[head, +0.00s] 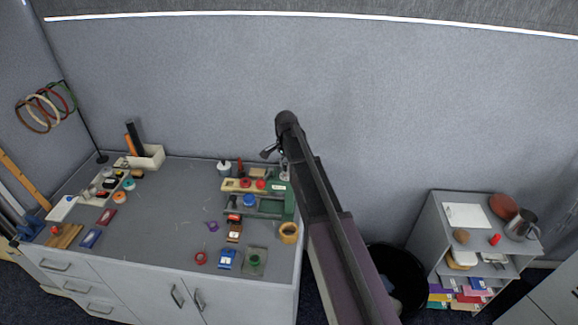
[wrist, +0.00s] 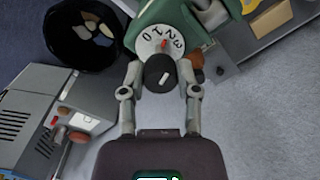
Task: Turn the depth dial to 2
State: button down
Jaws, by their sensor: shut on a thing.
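The depth dial (wrist: 160,72) is a dark round knob with a short, tilted white line on its face, in the wrist view. It sits before a white scale plate (wrist: 148,44) marked 0, 1, 2 and 3 on a green machine (wrist: 178,14). A small red mark shows on the plate, near the 1 and 2. My gripper (wrist: 160,76) is shut on the knob, one finger on each side. In the head view, my gripper (head: 277,151) is at the green machine (head: 282,184) at the table's right end; the dial cannot be made out there.
The grey table (head: 170,215) holds several small tools and blocks left of the machine. A wooden ring-shaped roll (head: 289,232) lies near its right edge. A black bin (head: 408,270) stands on the floor between the table and a grey shelf unit (head: 428,225).

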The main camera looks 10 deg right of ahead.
jog(key=shift+s+n, duration=0.2)
jog(key=shift+n, duration=0.5)
jog(key=shift+d, duration=0.1)
jog(key=shift+c, duration=1.7)
grip_release()
jog(key=shift+r, duration=0.1)
jog(key=shift+w, duration=0.1)
